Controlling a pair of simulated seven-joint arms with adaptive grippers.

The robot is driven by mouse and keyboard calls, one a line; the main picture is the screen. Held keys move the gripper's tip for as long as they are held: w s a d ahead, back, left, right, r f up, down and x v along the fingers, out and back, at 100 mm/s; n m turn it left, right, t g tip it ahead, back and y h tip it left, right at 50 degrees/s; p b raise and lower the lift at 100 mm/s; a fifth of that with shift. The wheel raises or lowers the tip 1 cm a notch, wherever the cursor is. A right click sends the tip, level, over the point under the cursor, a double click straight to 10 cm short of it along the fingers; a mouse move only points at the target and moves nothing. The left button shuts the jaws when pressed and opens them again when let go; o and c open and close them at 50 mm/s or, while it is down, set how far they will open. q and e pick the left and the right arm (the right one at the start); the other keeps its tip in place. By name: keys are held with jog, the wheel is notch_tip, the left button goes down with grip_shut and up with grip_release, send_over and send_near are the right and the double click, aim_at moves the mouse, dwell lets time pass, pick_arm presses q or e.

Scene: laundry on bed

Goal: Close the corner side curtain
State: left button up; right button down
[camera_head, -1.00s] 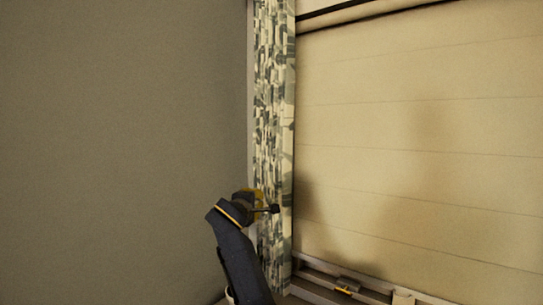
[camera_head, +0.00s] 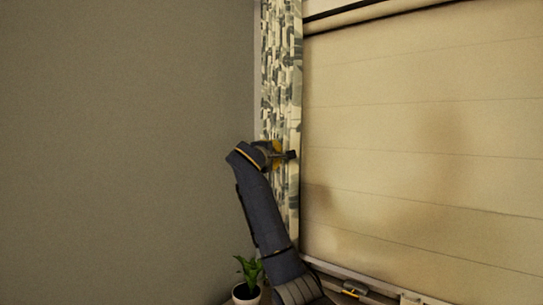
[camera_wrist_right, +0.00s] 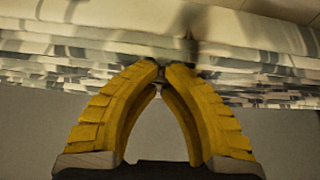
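The corner side curtain (camera_head: 281,80) is a narrow, bunched strip with a grey-green and cream pattern. It hangs in the corner between the grey wall and the window blind. My right gripper (camera_head: 286,156) is at the curtain, about mid-height in the head view. In the right wrist view its yellow fingers (camera_wrist_right: 163,72) curve together until their tips nearly meet at the curtain fabric (camera_wrist_right: 75,60). Fabric appears pinched at the tips, with a dark crease just above them. My left gripper is not in view.
A closed beige blind (camera_head: 420,140) covers the window right of the curtain. A potted plant (camera_head: 247,270) stands low beside my right arm. A sill (camera_head: 325,265) with a handle (camera_head: 353,289) runs along the bottom right. The grey wall (camera_head: 120,150) at left is bare.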

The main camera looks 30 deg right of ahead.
jog(key=shift+x, duration=2.15)
jog(key=shift+s, duration=0.1)
